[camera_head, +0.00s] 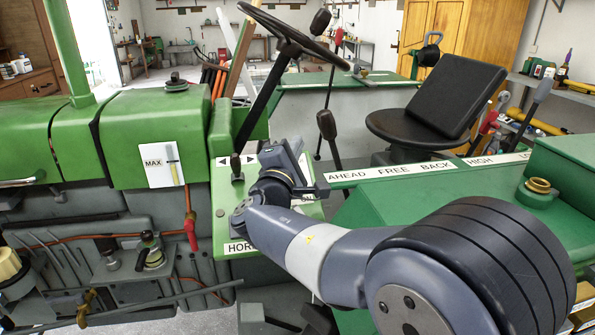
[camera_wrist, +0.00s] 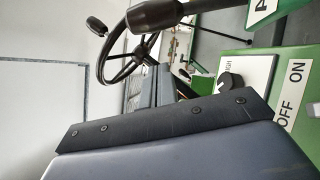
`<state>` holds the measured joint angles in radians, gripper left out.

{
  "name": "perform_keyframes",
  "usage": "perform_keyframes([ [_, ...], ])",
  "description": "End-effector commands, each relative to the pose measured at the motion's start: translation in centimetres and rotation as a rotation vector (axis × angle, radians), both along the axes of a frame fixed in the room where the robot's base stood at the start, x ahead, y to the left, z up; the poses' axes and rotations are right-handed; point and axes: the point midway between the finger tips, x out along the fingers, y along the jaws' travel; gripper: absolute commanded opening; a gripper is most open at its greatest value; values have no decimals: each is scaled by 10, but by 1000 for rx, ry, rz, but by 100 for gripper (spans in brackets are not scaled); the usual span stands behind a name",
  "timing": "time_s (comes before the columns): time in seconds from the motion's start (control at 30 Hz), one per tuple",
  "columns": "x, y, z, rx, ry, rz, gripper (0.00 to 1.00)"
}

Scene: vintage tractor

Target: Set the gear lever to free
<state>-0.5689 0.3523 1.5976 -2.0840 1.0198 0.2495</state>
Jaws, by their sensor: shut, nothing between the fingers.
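The gear lever (camera_head: 327,125) has a dark knob on a thin stem. It rises beside the AHEAD end of the AHEAD FREE BACK label (camera_head: 390,171) on the green fender. It leans toward the AHEAD side. In the wrist view a dark knob and stem, apparently this lever (camera_wrist: 155,15), cross the top, close to the camera. My gripper (camera_head: 318,188) is shut and empty, below the lever knob and near the label's left end. It looks apart from the lever, though the exact gap cannot be told. The lever's foot is partly hidden.
The steering wheel (camera_head: 293,36) and its column stand behind my gripper. The black seat (camera_head: 410,129) is to the right. A HIGH label (camera_head: 490,158) lies farther right along the fender.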

Motion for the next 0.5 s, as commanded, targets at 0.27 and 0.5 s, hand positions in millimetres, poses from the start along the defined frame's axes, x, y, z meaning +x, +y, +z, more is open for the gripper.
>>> perform_keyframes([
  [0.27,18,-30,15,-1,0,-2,0],
  [0.5,21,-34,15,0,1,0,0],
])
